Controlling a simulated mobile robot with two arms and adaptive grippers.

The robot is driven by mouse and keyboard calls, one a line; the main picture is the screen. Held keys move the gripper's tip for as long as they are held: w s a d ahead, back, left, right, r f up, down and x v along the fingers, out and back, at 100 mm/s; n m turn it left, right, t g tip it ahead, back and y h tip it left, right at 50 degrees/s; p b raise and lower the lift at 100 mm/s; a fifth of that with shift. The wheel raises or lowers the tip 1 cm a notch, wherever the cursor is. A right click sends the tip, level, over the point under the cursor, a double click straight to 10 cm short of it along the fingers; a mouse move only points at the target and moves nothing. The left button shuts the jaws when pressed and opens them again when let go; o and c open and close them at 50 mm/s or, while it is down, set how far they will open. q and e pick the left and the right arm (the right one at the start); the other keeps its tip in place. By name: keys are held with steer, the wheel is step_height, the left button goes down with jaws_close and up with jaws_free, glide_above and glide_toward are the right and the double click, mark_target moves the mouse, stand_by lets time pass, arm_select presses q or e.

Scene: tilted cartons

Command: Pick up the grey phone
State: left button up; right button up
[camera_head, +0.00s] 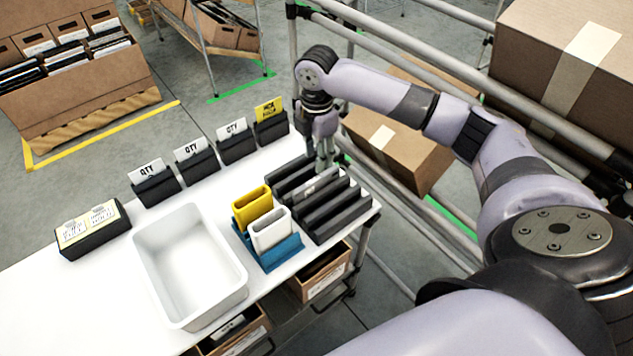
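A black slotted rack (337,217) stands at the right end of the white table. A slim grey item (318,183), which looks like the grey phone, sits in one of its slots near the back. My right gripper (325,163) points down over the back of the rack, right by the grey item. Its fingers are small and seen close together, so I cannot tell whether they are open or touch the item. My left gripper is not in view.
A blue holder (277,255) with a yellow case (251,207) and a white case (271,229) stands left of the rack. An empty white bin (172,305) is further left. Several black QTY card holders (198,168) line the back edge. Metal rails and cartons (405,150) are beyond the right edge.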

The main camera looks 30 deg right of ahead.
mark_target(317, 178)
step_height(317, 178, down, 4)
steer(key=shift+r, duration=0.2)
steer(key=f, duration=0.3)
steer(key=shift+w+d+f, duration=0.15)
steer(key=shift+w+f, duration=0.05)
steer(key=shift+f, duration=0.75)
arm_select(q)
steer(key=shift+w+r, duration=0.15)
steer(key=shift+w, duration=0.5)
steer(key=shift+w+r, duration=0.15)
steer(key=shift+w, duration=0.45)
arm_select(e)
steer(key=shift+c, duration=0.3)
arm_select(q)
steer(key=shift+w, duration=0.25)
arm_select(e)
jaws_close()
steer(key=shift+r, duration=0.1)
